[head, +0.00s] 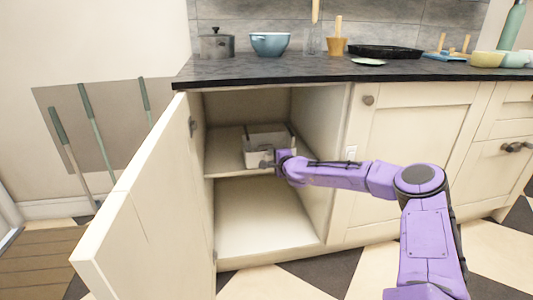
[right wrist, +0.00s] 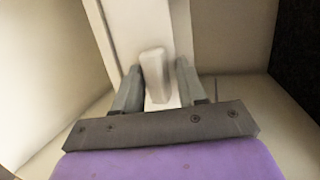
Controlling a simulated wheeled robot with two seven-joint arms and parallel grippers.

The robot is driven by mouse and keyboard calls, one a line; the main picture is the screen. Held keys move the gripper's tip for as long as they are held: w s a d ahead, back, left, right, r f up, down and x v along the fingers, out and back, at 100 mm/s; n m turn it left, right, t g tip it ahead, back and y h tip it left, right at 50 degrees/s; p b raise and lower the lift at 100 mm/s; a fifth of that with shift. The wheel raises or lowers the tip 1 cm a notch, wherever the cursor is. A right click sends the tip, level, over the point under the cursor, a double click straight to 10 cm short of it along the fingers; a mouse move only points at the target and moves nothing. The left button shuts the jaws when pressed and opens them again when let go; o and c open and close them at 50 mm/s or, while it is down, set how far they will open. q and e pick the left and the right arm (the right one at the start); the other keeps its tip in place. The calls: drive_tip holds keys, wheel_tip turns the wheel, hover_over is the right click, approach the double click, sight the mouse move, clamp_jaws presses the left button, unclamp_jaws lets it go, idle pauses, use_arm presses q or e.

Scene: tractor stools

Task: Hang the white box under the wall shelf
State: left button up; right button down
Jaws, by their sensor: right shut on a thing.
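The white box (head: 268,141) is inside the open cabinet, in the upper compartment, near the right side. It looks roughly level and open-topped, at the height of the cabinet's inner shelf (head: 223,155). I cannot tell whether it rests on that shelf or is held just above it. My right gripper (head: 268,163) reaches in from the right and is shut on the front of the box. In the right wrist view, its two grey fingers (right wrist: 157,85) stand on either side of a small pale handle (right wrist: 154,72). My left gripper is out of view. I see no separate wall shelf.
The cabinet door (head: 150,205) hangs open at the left. The lower compartment (head: 262,218) is empty. The dark countertop (head: 300,70) above holds a pot (head: 216,44), a blue bowl (head: 270,44) and other kitchenware. Long-handled tools (head: 95,135) lean at the left wall.

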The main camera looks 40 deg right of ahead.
drive_tip(key=shift+r+p, duration=1.7)
drive_tip(key=shift+r, duration=0.55)
